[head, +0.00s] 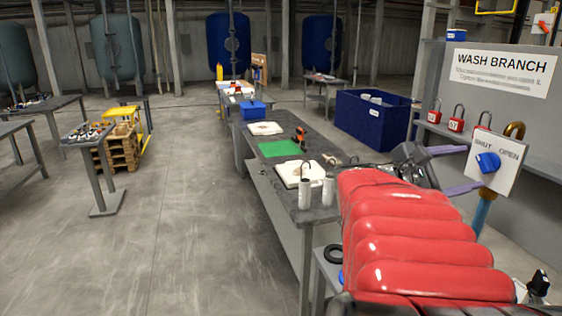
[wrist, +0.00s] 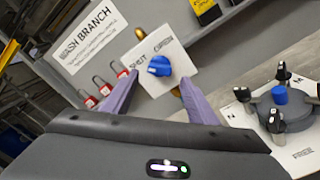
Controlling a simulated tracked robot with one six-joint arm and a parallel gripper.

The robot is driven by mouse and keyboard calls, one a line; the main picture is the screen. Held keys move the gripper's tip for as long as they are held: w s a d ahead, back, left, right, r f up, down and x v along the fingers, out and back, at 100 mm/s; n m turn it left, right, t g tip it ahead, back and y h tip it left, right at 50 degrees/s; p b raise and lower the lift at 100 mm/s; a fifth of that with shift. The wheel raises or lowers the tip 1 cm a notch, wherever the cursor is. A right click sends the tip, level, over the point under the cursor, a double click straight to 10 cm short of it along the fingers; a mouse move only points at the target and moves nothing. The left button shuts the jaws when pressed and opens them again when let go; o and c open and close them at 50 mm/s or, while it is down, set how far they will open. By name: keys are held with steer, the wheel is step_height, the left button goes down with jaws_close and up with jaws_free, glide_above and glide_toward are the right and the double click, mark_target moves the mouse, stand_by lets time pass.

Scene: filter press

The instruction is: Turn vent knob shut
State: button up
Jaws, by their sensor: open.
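A blue knob (head: 488,162) sits on a white plate (head: 496,178) marked SHUT on the left and OPEN on the right. In the wrist view the knob (wrist: 159,65) shows ahead, near the gap between my finger ends. I cannot tell which mark it points at. My gripper (head: 474,168) is open, its two purple fingers reaching toward the plate from the left. In the wrist view my gripper (wrist: 160,88) has one finger on each side below the knob, with nothing between them. Contact with the knob is not visible.
A WASH BRANCH sign (head: 502,73) stands above a shelf with several red padlocks (head: 456,124), left of the plate. In the wrist view a grey device with black handles (wrist: 278,105) is at the right.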

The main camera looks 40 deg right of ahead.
steer(key=v, duration=0.9)
steer(key=shift+a, duration=0.3)
steer(key=shift+w+f, duration=0.1)
steer(key=w+a+f+m+t+y, duration=0.2)
steer(key=w+a+f+t+y, duration=0.15)
steer(key=a+f, duration=0.45)
steer(key=w+a+f+m+t+y, duration=0.25)
steer(key=a+f+y, duration=0.2)
steer(key=f, duration=0.75)
steer(key=w+a+t+y, duration=0.2)
steer(key=a+y, duration=0.1)
steer(key=a, duration=0.6)
steer(key=w+a+f+t+y, duration=0.1)
steer(key=w+a+t+y, duration=0.1)
steer(key=a, duration=0.8)
steer(key=w+a+f+t+y, duration=0.1)
steer(key=a+t+y, duration=0.1)
steer(key=a, duration=0.7)
steer(key=shift+w+a+f+t+y, duration=0.2)
steer(key=shift+w+f+t+y, duration=0.15)
steer(key=shift+y, duration=0.45)
